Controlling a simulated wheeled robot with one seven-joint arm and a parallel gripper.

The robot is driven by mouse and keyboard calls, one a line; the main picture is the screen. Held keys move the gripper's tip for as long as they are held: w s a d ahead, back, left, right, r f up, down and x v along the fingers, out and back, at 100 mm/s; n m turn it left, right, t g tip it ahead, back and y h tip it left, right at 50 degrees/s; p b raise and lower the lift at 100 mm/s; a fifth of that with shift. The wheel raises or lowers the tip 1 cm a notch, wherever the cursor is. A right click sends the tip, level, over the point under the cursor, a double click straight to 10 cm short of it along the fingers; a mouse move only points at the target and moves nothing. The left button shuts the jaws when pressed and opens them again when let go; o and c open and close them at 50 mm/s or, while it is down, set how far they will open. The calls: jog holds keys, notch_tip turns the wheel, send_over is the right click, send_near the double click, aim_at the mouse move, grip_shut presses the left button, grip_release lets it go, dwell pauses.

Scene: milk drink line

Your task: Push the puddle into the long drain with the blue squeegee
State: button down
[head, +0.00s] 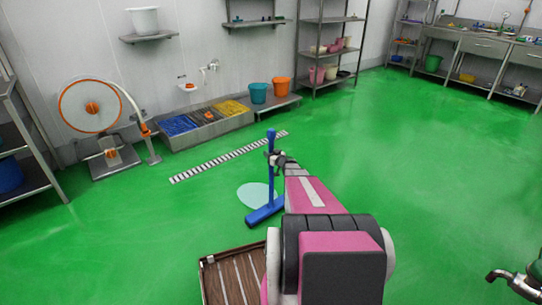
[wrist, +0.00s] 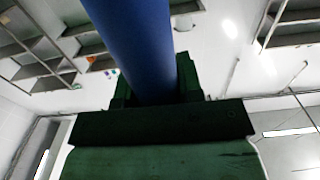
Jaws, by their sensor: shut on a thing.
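The blue squeegee (head: 266,211) stands nearly upright on the green floor in the head view, its wide head at the near side of the puddle. My gripper (head: 272,159) is shut on its handle, partway up. The handle also fills the upper middle of the wrist view (wrist: 135,45), between the gripper's fingers (wrist: 155,90). The pale puddle (head: 255,192) lies on the floor, partly hidden behind the squeegee and my arm. The long drain (head: 228,158) is a slotted strip beyond the puddle, running from lower left to upper right. Clear green floor lies between puddle and drain.
A wooden slatted deck (head: 228,279) is at the bottom, beside my arm. A hose reel (head: 92,107) stands at the left wall. A low metal bench (head: 207,137) with coloured mats is behind the drain. The floor to the right is open; a tap (head: 518,283) shows at bottom right.

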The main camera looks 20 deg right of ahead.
jog(key=x, duration=0.6)
jog(key=shift+w, duration=0.25)
dwell(0.3)
dwell(0.5)
jog(key=x, duration=0.9)
dwell(1.0)
jog(key=shift+a+f, duration=0.1)
jog(key=x, duration=0.9)
dwell(1.0)
